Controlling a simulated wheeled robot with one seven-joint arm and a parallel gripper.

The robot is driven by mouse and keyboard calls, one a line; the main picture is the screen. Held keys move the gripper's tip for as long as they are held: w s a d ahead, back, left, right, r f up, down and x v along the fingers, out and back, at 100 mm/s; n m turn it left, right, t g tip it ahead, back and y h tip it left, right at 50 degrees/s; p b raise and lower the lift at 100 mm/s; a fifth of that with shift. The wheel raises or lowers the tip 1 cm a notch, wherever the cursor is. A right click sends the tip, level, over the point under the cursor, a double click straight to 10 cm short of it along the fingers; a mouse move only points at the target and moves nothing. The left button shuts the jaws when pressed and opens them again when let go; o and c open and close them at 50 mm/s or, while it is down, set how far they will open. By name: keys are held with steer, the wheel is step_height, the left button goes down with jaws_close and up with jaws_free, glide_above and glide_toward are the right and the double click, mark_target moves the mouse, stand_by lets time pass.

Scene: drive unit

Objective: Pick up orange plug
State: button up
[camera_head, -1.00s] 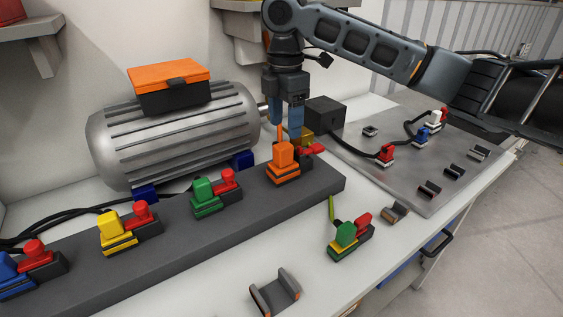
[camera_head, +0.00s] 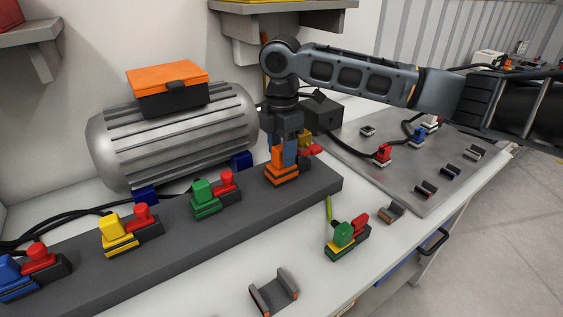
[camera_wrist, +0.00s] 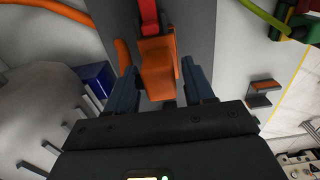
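The orange plug (camera_head: 281,167) stands upright at the right end of the dark grey rail (camera_head: 255,204). In the wrist view the orange plug (camera_wrist: 158,68) lies between the two blue fingers of my gripper (camera_wrist: 158,72). The fingers are spread, one on each side, with narrow gaps beside the plug. In the head view my gripper (camera_head: 283,155) points down over the plug, and one finger covers part of its upper body. A red part (camera_wrist: 149,18) sits just beyond the plug on the rail.
Green (camera_head: 203,193), yellow (camera_head: 113,228) and blue (camera_head: 9,268) plugs stand farther left on the rail. A finned motor (camera_head: 175,135) with an orange-lidded box (camera_head: 168,85) is behind. A green-and-red connector (camera_head: 345,236) and a metal bracket (camera_head: 273,291) lie in front.

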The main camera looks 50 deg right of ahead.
jaws_close()
steer(key=shift+r, duration=0.15)
step_height(320, 180, up, 10)
steer(key=shift+f+b, duration=0.1)
steer(key=shift+b, duration=0.55)
